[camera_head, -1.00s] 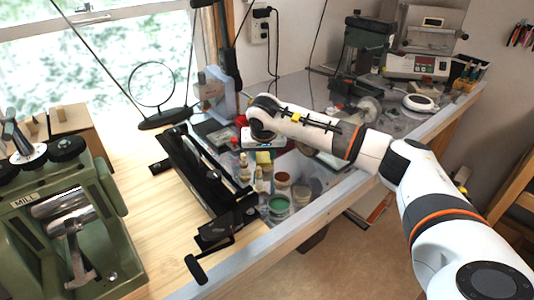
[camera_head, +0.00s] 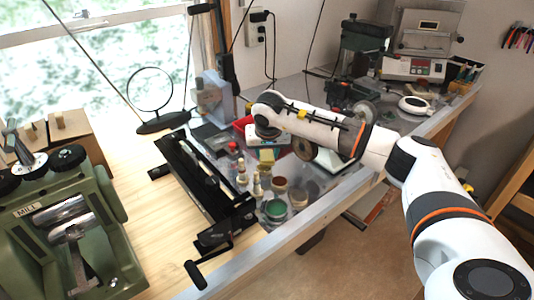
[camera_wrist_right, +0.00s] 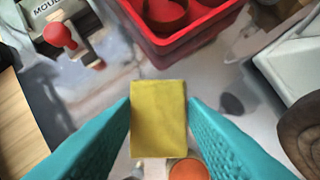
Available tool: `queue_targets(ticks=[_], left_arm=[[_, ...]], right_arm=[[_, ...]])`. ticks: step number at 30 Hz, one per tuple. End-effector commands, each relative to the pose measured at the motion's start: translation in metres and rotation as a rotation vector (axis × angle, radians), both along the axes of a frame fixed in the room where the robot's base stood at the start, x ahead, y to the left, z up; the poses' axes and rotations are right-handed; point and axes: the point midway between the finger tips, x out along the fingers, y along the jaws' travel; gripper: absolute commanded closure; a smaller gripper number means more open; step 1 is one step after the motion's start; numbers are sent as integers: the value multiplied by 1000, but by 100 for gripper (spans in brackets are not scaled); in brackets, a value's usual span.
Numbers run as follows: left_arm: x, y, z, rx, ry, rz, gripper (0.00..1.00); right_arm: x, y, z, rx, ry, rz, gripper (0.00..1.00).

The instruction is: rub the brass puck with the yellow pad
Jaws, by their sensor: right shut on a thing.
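The yellow pad (camera_wrist_right: 158,120) is between the two teal fingers of my right gripper (camera_wrist_right: 160,108), which is shut on it. In the head view the pad (camera_head: 266,156) shows just below the end of my right arm, above the bench. I cannot pick out the brass puck for sure. A round brownish piece (camera_wrist_right: 166,14) lies inside the red tray at the top of the wrist view, partly cut off by the frame edge, and may be it. My left gripper is not in view.
The red tray (camera_wrist_right: 188,40) lies beyond the pad. A red knob (camera_wrist_right: 60,36) stands at its left. Several jars, one green (camera_head: 275,208), stand in front of the pad. A black framed tool (camera_head: 205,185) is at left; a brown wheel (camera_head: 305,149) is at right.

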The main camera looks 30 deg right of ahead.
Motion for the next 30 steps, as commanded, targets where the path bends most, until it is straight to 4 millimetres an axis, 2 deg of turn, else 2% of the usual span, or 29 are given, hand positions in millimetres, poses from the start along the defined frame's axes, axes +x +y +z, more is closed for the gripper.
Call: queue_targets(ticks=[1,18,30], left_arm=[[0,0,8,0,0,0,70],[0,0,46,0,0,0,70],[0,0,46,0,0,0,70]], right_arm=[[0,0,10,0,-1,0,96],[0,0,65,-1,-2,0,96],[0,0,66,0,-1,0,96]])
